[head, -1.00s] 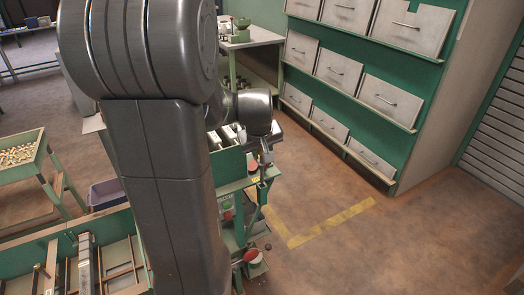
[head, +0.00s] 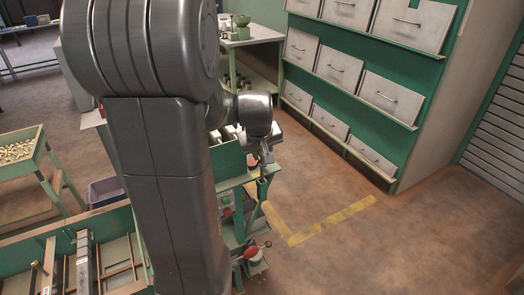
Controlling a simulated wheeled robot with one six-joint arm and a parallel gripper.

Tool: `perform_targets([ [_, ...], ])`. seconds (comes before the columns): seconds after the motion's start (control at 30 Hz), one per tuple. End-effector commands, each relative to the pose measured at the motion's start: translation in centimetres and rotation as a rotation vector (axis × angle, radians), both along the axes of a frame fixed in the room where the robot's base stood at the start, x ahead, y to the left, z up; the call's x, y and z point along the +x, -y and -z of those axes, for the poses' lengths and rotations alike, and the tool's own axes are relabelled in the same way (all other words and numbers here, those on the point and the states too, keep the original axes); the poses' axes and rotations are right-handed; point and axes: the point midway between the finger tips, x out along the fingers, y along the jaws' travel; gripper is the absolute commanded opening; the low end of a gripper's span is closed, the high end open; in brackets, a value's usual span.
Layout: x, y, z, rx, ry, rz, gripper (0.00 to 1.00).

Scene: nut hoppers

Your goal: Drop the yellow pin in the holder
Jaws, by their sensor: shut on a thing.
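My gripper (head: 265,157) is small in the head view, at the end of my dark arm, just right of the green machine bench (head: 238,182). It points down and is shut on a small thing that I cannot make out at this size. I cannot pick out the yellow pin or its holder for certain. My upper arm covers the left part of the bench.
A cabinet of grey hoppers (head: 392,95) stands at the right. A part-filled tray table (head: 18,152) stands at the left. The brown floor (head: 400,240) at the right is clear.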

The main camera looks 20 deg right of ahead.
Motion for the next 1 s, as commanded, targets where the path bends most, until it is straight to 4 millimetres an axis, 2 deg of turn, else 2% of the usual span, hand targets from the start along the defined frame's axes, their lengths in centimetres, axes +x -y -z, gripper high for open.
perform_targets([
  [1.0, 0.0, 0.0, 4.3, 0.0, 0.0, 0.0, 0.04],
])
